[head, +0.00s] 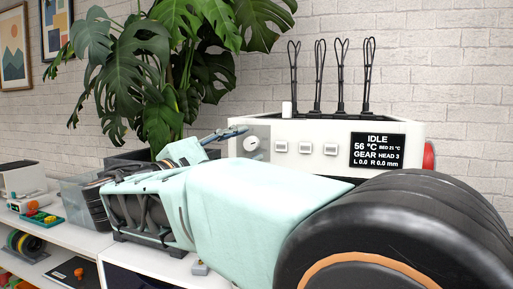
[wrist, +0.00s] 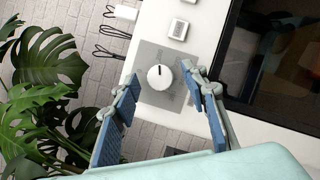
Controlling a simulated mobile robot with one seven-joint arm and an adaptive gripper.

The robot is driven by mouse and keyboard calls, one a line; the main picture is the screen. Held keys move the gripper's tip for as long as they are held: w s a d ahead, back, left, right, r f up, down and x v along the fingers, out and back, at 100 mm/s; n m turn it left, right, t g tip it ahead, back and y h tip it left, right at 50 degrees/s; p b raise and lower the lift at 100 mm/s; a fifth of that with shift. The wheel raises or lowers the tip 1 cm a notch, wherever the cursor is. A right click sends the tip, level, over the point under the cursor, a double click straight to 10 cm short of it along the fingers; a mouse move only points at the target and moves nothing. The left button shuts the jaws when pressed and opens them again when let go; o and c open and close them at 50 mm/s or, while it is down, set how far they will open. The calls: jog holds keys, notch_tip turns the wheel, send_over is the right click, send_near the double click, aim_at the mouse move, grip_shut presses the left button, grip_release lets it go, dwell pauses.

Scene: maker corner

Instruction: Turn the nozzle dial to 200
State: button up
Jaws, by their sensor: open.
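The nozzle dial (wrist: 160,77) is a round white knob with a dark pointer mark, on a grey plate of the white printer. In the wrist view it sits between my open fingers, a little beyond their tips, and I see no contact. In the head view the dial (head: 252,144) shows at the left end of the printer front (head: 232,165), with my gripper (head: 222,133) just left of it. In the wrist view my gripper (wrist: 160,81) is open and empty. The scale numbers are too small to read.
The printer's display (head: 377,151) reads IDLE, 56 °C. Several square buttons (head: 305,147) sit right of the dial. A red knob (head: 429,156) is on the printer's right side. A large plant (head: 180,60) stands close behind my gripper. A clear bin (head: 82,200) stands at the left.

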jog(key=shift+s, duration=0.1)
jog(key=v, duration=1.2)
jog(key=shift+f, duration=0.1)
